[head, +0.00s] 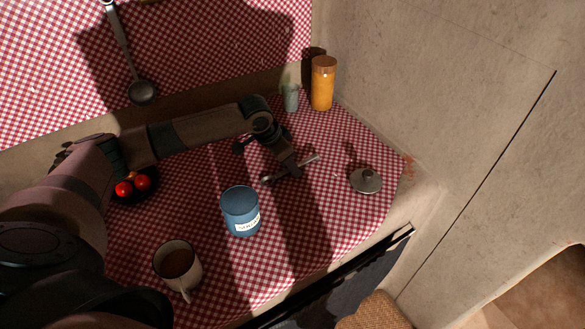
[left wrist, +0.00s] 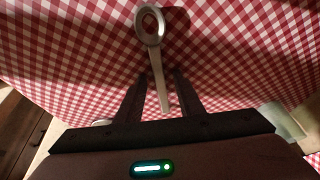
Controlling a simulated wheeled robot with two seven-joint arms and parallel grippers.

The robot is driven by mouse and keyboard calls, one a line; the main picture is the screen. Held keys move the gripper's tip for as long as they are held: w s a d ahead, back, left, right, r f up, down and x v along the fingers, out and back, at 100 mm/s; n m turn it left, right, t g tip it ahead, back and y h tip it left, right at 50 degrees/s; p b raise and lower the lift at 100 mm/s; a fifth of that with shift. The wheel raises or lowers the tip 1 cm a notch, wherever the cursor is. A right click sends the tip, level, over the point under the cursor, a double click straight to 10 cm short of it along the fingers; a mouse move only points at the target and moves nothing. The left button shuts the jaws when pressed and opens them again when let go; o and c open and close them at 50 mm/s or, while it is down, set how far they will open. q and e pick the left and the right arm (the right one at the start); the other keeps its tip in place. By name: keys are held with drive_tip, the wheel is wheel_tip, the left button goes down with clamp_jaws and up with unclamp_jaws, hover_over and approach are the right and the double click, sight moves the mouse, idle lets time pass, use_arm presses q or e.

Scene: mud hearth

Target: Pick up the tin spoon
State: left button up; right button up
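The tin spoon (left wrist: 158,62) lies on the red checked cloth in the left wrist view. Its round bowl points away from my wrist and its handle runs back between my fingers. My left gripper (left wrist: 160,80) is open, with one finger on each side of the handle and a gap visible on both sides. In the head view my left gripper (head: 286,172) is low over the cloth behind the blue sugar tin. A pale metal part of the spoon (head: 311,159) shows beside it; the rest is hidden or hard to make out. My right gripper is not in view.
The blue sugar tin (head: 240,213) stands in front of my gripper. An orange jar (head: 323,85) and grey tumbler (head: 290,98) stand behind. A mug (head: 178,266) and a dark bowl with red fruit (head: 140,183) are left.

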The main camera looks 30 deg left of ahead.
use_arm(q)
clamp_jaws()
drive_tip(key=shift+r, duration=0.1)
